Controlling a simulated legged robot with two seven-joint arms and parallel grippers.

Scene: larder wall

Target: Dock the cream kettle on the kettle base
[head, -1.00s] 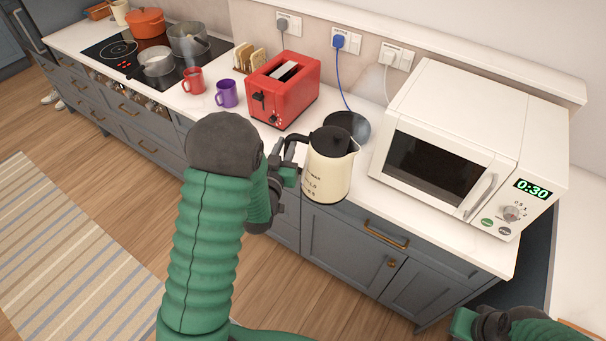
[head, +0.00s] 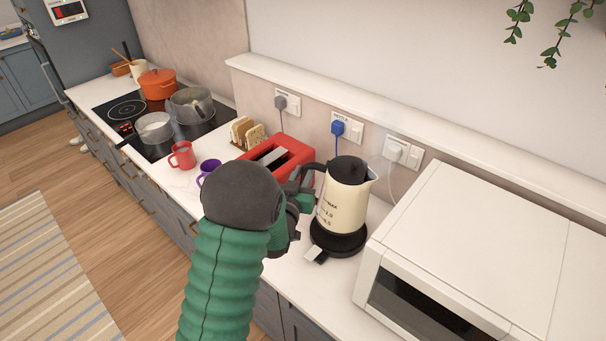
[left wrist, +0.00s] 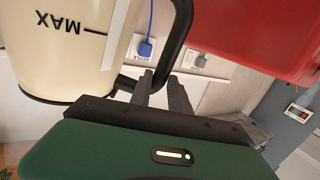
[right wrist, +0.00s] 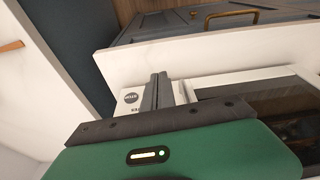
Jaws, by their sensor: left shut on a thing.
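The cream kettle (head: 345,205), with black lid and handle, is upright over the round black kettle base (head: 338,243) on the counter. I cannot tell whether its bottom touches the base or hovers just above. My left gripper (head: 304,192) is shut on the kettle's black handle, on the kettle's left side. In the left wrist view the kettle body (left wrist: 70,50) appears upside down, with the handle (left wrist: 172,55) by the fingers (left wrist: 165,92). My right gripper (right wrist: 160,92) shows only in the right wrist view, its fingers together and empty, near the microwave.
A white microwave (head: 460,240) stands close to the right of the base. A red toaster (head: 278,155) is behind my left gripper, with a purple mug (head: 207,168) and red mug (head: 182,155) further left. A blue plug (head: 338,128) is in the wall socket.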

